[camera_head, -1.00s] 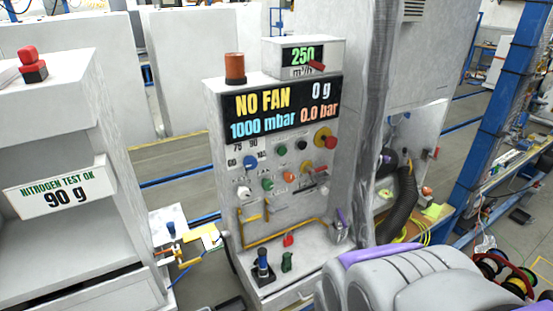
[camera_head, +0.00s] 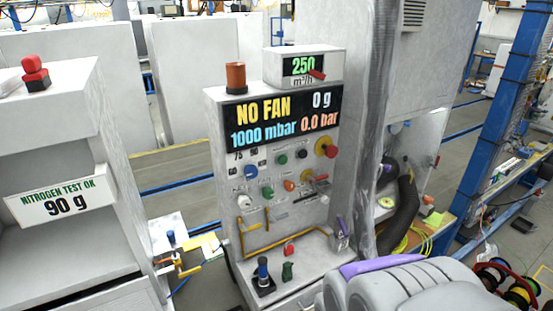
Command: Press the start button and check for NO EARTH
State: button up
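The charging station's control panel (camera_head: 293,214) stands upright at the centre. Its black display (camera_head: 281,118) reads NO FAN, 0 g, 1000 mbar and 0.0 bar; NO EARTH does not show on it. Below are several buttons and knobs, among them a green button (camera_head: 267,192), a smaller green button (camera_head: 282,159), a blue knob (camera_head: 250,172), an orange button (camera_head: 289,186) and a red knob on yellow (camera_head: 327,148). I cannot tell which is the start button. My gripper is not in view. A grey part of my body with purple trim fills the bottom right.
An orange beacon (camera_head: 235,77) and a box reading 250 (camera_head: 303,65) top the station. At left stands a machine with a sign (camera_head: 62,200) reading NITROGEN TEST OK, 90 g. A black hose (camera_head: 404,214) and a blue post (camera_head: 497,115) are at right.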

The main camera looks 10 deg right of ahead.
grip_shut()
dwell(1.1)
